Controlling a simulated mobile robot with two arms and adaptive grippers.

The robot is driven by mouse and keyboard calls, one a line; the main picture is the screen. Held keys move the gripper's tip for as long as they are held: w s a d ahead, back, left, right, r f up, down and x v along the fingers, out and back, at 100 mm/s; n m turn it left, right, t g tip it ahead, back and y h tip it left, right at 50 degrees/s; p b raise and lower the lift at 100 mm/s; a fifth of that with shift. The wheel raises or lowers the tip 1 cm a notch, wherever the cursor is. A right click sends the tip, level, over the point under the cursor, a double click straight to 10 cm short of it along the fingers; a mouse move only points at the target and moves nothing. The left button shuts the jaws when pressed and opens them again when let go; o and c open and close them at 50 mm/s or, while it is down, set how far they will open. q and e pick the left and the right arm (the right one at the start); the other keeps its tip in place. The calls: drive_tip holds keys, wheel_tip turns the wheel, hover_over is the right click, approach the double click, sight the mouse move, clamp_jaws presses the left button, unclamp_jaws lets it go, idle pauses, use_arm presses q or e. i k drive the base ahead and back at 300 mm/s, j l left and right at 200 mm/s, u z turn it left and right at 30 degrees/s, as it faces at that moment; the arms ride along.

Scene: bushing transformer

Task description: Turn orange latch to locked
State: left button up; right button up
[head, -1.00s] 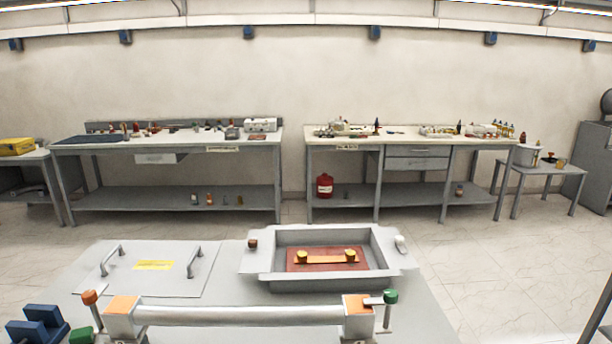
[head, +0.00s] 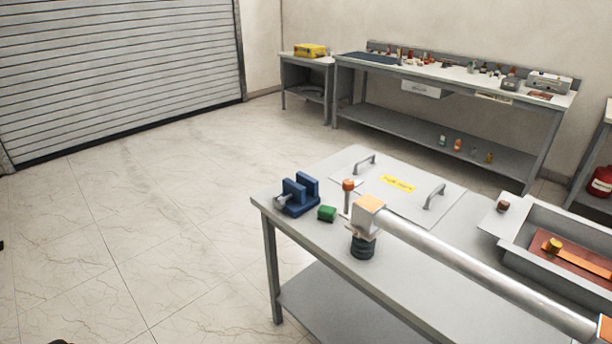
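The bar's left end block (head: 368,209) has an orange top and sits on a dark ribbed insulator (head: 362,246). I cannot tell the latch's locked or unlocked position from here. The right end of the bar is cut off at the picture's edge. Neither of my grippers shows in the head view.
A panel with two handles (head: 395,190) and a grey tray (head: 520,228) lie behind the bar. The floor (head: 150,240) to the left is clear.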

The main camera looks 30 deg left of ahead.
sight(348, 185)
drive_tip(key=u, duration=0.7)
